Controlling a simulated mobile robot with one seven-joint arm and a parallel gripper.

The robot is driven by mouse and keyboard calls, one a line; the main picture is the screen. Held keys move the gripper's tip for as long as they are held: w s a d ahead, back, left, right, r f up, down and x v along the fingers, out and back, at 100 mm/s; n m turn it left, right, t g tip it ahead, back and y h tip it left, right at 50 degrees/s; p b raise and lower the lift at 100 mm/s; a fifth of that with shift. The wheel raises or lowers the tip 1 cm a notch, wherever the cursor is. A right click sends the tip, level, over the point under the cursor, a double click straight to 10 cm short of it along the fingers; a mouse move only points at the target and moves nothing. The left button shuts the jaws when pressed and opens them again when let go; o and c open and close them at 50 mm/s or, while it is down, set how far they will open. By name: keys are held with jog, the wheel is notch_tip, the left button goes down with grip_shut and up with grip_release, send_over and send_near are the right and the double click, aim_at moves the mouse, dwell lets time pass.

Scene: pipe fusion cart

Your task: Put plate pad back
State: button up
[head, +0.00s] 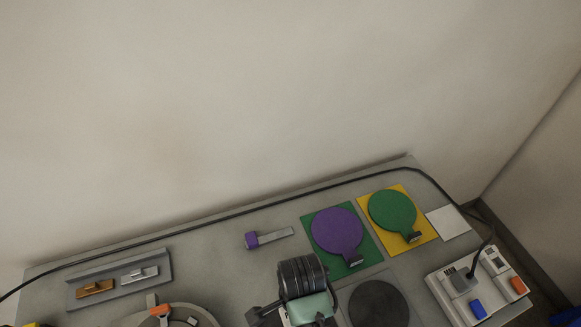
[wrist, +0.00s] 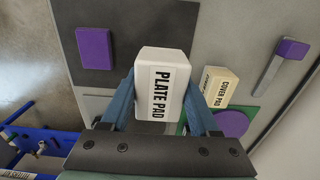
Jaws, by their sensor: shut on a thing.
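The plate pad (wrist: 172,62) is a white block with a black-lettered PLATE PAD label. It sits between the two blue fingers of my gripper (wrist: 160,88) in the wrist view, and the gripper is shut on it. What lies directly under the pad is hidden, so I cannot tell its height above the cart. In the head view my wrist (head: 303,280) is at the bottom centre and hides the fingers and the pad. A cream block labelled COVER PAD (wrist: 217,84) lies right of the plate pad, apart from it, in the wrist view.
A dark square (wrist: 118,22) bears a purple block (wrist: 95,48). A purple-ended tool (head: 251,240) lies at the back. A purple disc (head: 337,230) and a green disc (head: 392,209) lie on coloured squares. A power strip (head: 450,300) and black cable edge the right side.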

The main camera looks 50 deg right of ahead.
jog(key=f, duration=0.4)
jog(key=shift+s, duration=0.2)
jog(key=shift+f+p, duration=0.3)
jog(key=shift+f, duration=1.9)
jog(key=shift+f, duration=0.15)
jog(key=o, duration=1.3)
